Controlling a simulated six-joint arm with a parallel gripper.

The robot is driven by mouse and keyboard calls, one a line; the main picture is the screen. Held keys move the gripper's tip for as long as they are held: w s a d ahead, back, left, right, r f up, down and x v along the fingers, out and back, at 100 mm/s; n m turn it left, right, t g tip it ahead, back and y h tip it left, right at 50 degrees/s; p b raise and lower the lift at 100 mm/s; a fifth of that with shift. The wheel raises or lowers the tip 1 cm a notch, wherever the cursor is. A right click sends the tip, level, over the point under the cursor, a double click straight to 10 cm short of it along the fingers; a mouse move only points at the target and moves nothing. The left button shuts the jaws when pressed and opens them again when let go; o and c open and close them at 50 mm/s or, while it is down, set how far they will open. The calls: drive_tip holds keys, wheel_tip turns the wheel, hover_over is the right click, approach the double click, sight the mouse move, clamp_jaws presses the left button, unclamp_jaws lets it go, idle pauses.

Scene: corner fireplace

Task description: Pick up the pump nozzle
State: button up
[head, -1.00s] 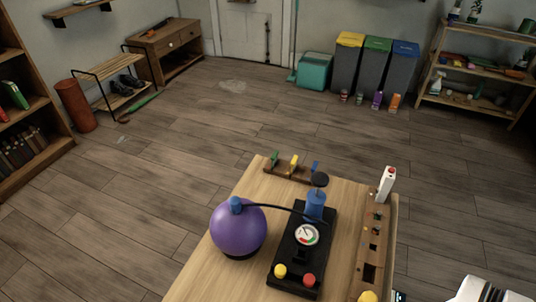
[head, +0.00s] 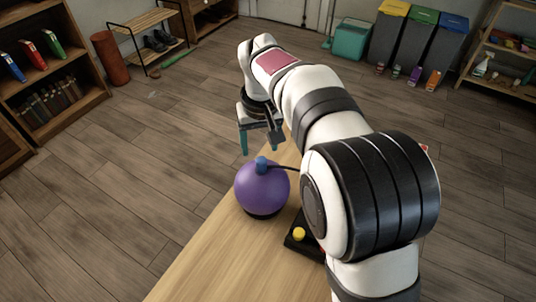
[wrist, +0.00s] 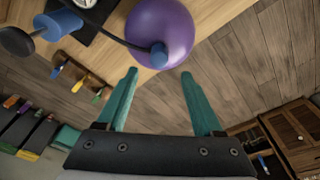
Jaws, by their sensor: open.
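The blue pump nozzle (head: 262,164) sits on top of the purple ball (head: 260,190), at the end of a black hose (head: 283,168). My gripper (head: 260,146) is open and empty, with its teal fingers pointing down just above and behind the ball in the head view. In the wrist view, the nozzle (wrist: 159,55) lies just beyond the fingertips and between their lines, apart from both. The purple ball (wrist: 160,25) shows behind it.
The wooden table (head: 205,268) is clear at its front left. In the wrist view, a blue pump cylinder (wrist: 58,24) and a wooden rack with coloured pieces (wrist: 78,80) stand left of the ball. Shelves (head: 48,75) and bins (head: 400,45) are farther off.

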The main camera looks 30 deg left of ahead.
sight(261, 160)
wheel_tip(261, 160, down, 6)
drive_tip(key=shift+w+f, duration=0.15)
drive_tip(key=shift+f, duration=0.1)
clamp_jaws()
